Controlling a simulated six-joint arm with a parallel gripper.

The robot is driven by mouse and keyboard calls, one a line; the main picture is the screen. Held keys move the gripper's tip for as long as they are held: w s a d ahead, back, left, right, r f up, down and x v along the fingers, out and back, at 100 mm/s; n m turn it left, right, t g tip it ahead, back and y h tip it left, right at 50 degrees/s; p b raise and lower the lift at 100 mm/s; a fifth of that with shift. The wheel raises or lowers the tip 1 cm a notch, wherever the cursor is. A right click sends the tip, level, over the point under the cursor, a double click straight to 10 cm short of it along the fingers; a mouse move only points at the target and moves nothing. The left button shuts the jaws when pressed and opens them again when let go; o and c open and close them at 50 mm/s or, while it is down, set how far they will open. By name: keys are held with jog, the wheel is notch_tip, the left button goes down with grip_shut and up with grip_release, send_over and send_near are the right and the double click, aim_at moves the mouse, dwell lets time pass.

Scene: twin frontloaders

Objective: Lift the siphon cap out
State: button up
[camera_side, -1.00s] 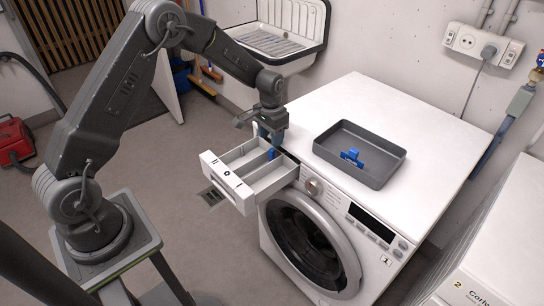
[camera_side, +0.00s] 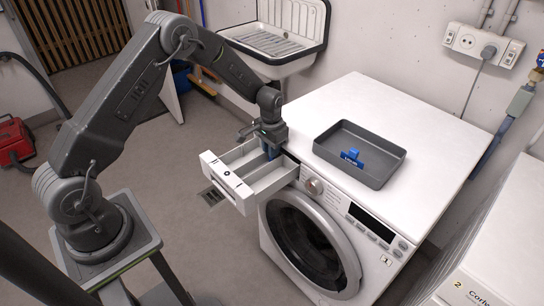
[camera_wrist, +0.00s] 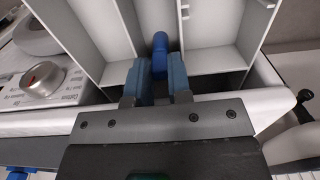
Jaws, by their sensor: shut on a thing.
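The blue siphon cap (camera_wrist: 160,42) shows in the wrist view as a rounded blue piece inside the pulled-out white detergent drawer (camera_side: 229,181). My gripper (camera_wrist: 159,68) is shut on the cap, with its blue-grey fingers on either side of it. In the side view my gripper (camera_side: 270,153) reaches down into the back of the drawer, near the washer's front. The cap's lower part is hidden by the fingers, and I cannot tell whether it is still seated. White dividers split the drawer into compartments.
A dark grey tray (camera_side: 386,171) holding a blue piece (camera_side: 351,159) stands on the white washer top (camera_side: 365,103). The washer's knob (camera_side: 313,186) is right of the drawer. Drawer walls rise close to my fingers. The washer top around the tray is clear.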

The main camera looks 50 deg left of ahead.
grip_shut()
